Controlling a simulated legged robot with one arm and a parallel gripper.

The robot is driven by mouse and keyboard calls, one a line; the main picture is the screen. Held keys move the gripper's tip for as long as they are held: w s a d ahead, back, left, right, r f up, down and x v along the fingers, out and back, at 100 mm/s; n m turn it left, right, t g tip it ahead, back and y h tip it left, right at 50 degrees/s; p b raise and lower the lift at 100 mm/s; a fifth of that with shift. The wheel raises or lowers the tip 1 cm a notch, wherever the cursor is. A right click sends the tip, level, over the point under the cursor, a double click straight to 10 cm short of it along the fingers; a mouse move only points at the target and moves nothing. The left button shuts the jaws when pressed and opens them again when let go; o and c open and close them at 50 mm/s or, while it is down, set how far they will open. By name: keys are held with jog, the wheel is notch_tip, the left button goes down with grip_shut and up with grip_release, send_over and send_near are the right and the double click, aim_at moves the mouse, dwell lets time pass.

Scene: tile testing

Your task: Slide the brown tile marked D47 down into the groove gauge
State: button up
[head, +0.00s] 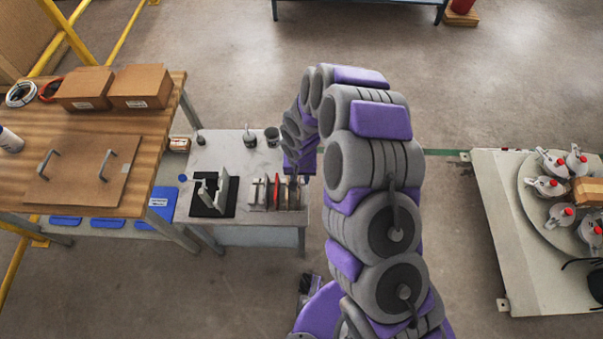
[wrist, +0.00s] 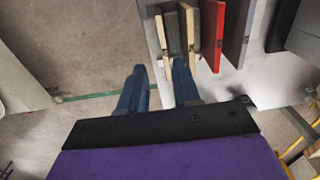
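The groove gauge (head: 222,190) stands on the small grey table, a black base with pale upright plates. Right of it is a rack (head: 262,207) holding several upright tiles. A red tile (head: 276,187) stands out; it also shows in the wrist view (wrist: 213,35). Tan-brown tiles (wrist: 190,35) stand left of it, with a dark piece between two of them. No D47 marking is legible, so I cannot tell which tile carries it. My gripper (wrist: 159,67) is open, its two blue fingers apart and empty, near the rack's right end; the right finger overlaps the tiles' near ends.
A wooden bench (head: 165,110) with cardboard boxes (head: 140,85) and a handled board (head: 85,170) is at left. Small dark containers (head: 271,136) stand at the small table's back. A pale table (head: 490,215) with red-topped vessels is at right. Floor between is clear.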

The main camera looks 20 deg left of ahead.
jog(key=shift+f+b, duration=0.5)
jog(key=shift+f, duration=2.55)
jog(key=shift+a+f, duration=0.3)
jog(key=shift+f, duration=0.2)
jog(key=shift+a+f, duration=0.25)
jog(key=shift+a, duration=0.15)
jog(key=shift+d+r, duration=0.1)
jog(key=shift+d, duration=0.05)
jog(key=shift+d+r, duration=0.1)
jog(key=shift+d, duration=0.3)
jog(key=c, duration=0.3)
grip_shut()
jog(key=shift+s+a, duration=0.1)
jog(key=shift+a, duration=0.3)
